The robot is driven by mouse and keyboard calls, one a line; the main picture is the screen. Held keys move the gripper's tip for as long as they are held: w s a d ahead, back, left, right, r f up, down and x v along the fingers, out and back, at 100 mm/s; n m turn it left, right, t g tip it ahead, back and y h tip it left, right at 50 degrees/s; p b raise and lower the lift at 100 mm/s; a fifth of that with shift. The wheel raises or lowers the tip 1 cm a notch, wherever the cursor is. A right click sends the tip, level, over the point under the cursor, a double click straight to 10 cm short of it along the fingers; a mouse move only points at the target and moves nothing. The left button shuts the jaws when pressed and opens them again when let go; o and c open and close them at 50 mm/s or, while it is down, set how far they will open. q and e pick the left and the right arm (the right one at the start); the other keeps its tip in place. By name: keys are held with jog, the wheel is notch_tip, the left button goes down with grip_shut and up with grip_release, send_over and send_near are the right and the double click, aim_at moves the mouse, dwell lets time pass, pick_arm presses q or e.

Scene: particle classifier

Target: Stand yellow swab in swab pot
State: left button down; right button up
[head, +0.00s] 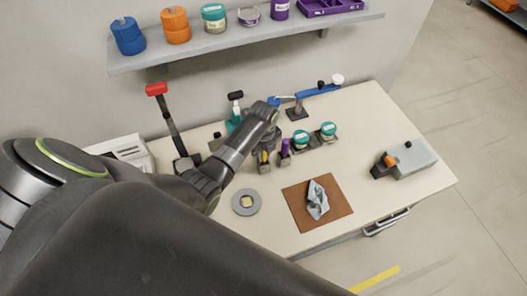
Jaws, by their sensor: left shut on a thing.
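My left arm reaches from the left across the table. Its left gripper (268,146) points down beyond the wrist, small and partly hidden by my arm. It is shut on a slim yellow thing, which looks like the yellow swab (265,157). The yellow part shows at a small dark square pot (264,168), which looks like the swab pot. I cannot tell whether the swab is inside the pot or just above it, nor whether it touches the bottom. My right gripper is not in view.
Beside the pot stands a purple item (285,147) in a similar holder. Teal-lidded jars (302,138) stand to the right. A red-handled lever (156,89), a blue beam (318,91) and a grey device (410,158) surround the area.

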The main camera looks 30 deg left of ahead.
pick_arm(q)
jog(key=shift+f, duration=0.15)
jog(key=c, duration=1.2)
grip_release()
jog(key=shift+c, duration=0.2)
jog(key=shift+w+r, duration=0.1)
jog(key=shift+r, duration=0.55)
notch_tip(320, 180, up, 10)
jog(key=shift+r+b, duration=0.25)
jog(key=shift+b, duration=0.75)
jog(key=shift+r, duration=0.25)
